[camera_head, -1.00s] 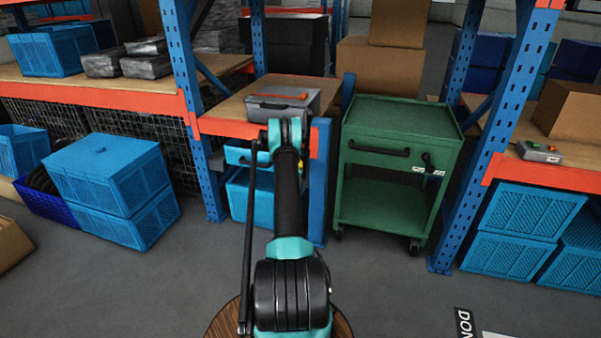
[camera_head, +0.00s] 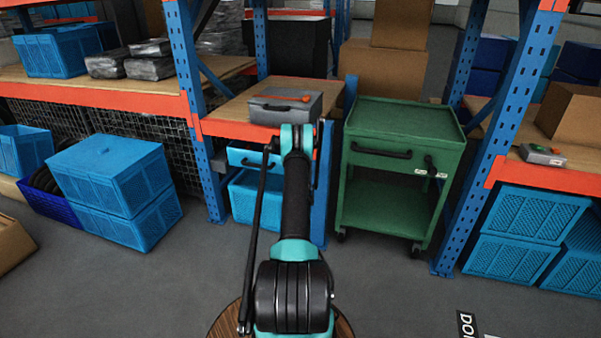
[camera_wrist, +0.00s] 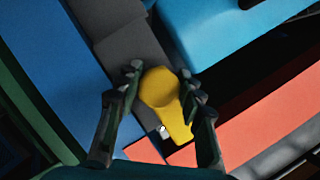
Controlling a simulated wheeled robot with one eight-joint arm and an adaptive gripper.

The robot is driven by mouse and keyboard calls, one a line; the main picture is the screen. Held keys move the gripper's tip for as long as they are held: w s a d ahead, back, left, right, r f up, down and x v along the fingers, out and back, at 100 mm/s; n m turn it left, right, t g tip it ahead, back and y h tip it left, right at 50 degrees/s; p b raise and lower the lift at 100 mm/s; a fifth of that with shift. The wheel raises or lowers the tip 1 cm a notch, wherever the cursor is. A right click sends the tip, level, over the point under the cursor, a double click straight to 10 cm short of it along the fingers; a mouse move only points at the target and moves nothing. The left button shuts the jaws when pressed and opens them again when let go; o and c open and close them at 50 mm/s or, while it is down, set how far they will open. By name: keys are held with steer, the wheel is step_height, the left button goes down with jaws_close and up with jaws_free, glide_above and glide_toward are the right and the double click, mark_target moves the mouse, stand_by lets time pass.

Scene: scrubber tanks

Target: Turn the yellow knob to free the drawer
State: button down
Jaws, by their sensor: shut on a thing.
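A yellow knob (camera_wrist: 165,98) shows in the wrist view, in front of a dark grey plate (camera_wrist: 130,48). My gripper (camera_wrist: 160,75) is shut on the knob, one finger on each side. A silver bit shows beside the knob's lower end. A light blue drawer (camera_head: 243,157) sits under the shelf board left of my arm in the head view. A light blue surface (camera_wrist: 225,32), likely its front, fills the upper right of the wrist view. In the head view my arm hides the knob, and my gripper cannot be made out.
A blue rack post (camera_head: 325,185) stands close on the right. A green cart (camera_head: 400,165) is right of it. A grey case (camera_head: 285,107) lies on the shelf above. Blue crates (camera_head: 110,175) stand at left. Grey floor is clear in front.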

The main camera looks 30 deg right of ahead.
steer(key=shift+s+d, duration=0.15)
steer(key=shift+d, duration=0.1)
steer(key=c, duration=1)
jaws_free()
steer(key=shift+o, duration=0.2)
steer(key=v, duration=0.7)
steer(key=shift+a, duration=0.25)
